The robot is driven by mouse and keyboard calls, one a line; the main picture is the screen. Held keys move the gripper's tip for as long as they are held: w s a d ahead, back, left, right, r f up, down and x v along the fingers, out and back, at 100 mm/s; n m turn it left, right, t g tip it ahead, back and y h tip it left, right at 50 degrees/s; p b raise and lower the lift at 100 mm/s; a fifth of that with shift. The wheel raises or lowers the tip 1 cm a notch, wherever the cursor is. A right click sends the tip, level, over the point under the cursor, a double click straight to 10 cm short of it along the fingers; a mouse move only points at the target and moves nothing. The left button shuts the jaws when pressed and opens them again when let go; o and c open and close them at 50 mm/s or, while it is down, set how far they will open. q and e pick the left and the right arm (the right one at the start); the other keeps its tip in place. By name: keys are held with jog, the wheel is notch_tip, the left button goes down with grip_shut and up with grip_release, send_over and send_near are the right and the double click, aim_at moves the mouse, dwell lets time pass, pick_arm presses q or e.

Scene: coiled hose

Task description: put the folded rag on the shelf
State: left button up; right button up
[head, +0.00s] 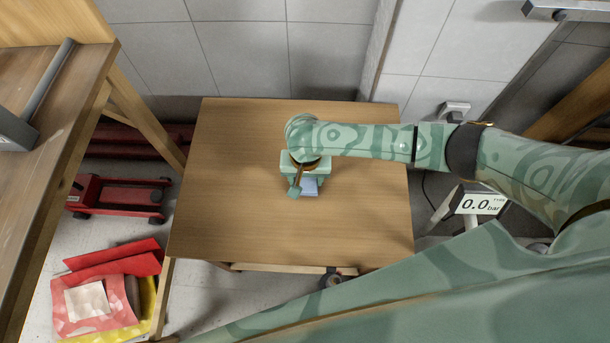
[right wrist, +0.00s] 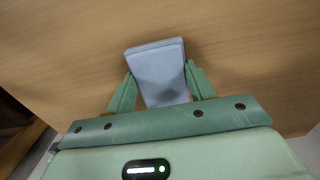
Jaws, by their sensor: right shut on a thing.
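The folded rag (head: 311,187) is a small pale blue-grey folded piece over the middle of the wooden table (head: 230,220). In the right wrist view, the rag (right wrist: 158,70) stands out between the two green fingers, its layered fold at the far end. My right gripper (head: 304,188) points down at the table and is shut on the rag, hiding part of it in the head view. I cannot tell whether the rag touches the tabletop. My left gripper is out of view. I cannot make out for certain which surface is the shelf.
A wooden workbench (head: 60,85) stands at the left, higher than the table. A red floor jack (head: 115,195) and red and yellow bags (head: 105,295) are on the floor. A gauge reading 0.0 bar (head: 480,203) stands at the right. The tabletop around the gripper is bare.

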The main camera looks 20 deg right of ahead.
aim_at(305, 180)
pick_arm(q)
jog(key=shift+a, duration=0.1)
pick_arm(e)
jog(key=shift+f, duration=0.1)
jog(key=o, duration=1.2)
pick_arm(q)
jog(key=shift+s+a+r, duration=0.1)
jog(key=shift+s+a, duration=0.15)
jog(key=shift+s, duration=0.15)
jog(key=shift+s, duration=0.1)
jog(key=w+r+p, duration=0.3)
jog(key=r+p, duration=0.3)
jog(key=p, duration=0.2)
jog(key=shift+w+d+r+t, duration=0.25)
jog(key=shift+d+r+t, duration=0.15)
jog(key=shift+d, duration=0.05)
pick_arm(e)
notch_tip(305, 180, up, 12)
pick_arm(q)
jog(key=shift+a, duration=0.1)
pick_arm(e)
jog(key=shift+s, duration=0.1)
